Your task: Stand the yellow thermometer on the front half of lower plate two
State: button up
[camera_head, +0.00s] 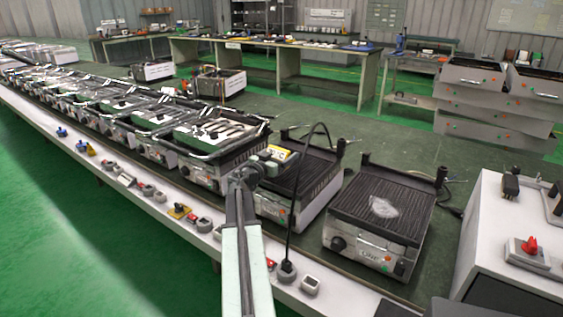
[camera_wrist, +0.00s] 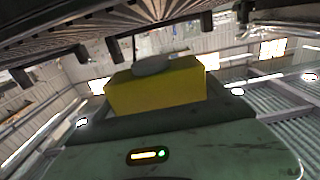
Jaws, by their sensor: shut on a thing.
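The yellow thermometer (camera_head: 283,154) is at the end of my arm, at my gripper (camera_head: 272,160), in the head view. In the wrist view the yellow thermometer (camera_wrist: 155,88) is a blocky yellow body with a grey round part on top. My gripper is shut on it; its fingertips are partly hidden. Behind and right of it is a grill with a dark ribbed plate (camera_head: 318,172). Further right is another grill with a ribbed plate (camera_head: 366,190) that has a whitish patch. I cannot tell which is lower plate two.
A row of grills with raised metal frames (camera_head: 215,130) runs to the left. A black cable hangs to a round plug (camera_head: 287,271) on the white front ledge, among switches. A white cabinet (camera_head: 490,225) with a red knob stands at the right.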

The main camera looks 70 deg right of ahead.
jog(key=shift+d, duration=0.75)
jog(key=f+b, duration=0.1)
jog(key=b, duration=0.1)
jog(key=f+b, duration=0.1)
jog(key=f, duration=0.1)
jog(key=shift+s+d+f+b, duration=0.1)
jog(key=shift+s+f+b, duration=0.1)
jog(key=shift+f+b, duration=0.15)
jog(key=shift+f, duration=0.2)
jog(key=shift+w+r, duration=0.15)
jog(key=shift+r, duration=0.1)
jog(key=shift+w+a, duration=0.2)
jog(key=shift+f, duration=0.2)
jog(key=o, duration=1.4)
jog(key=shift+r, duration=0.15)
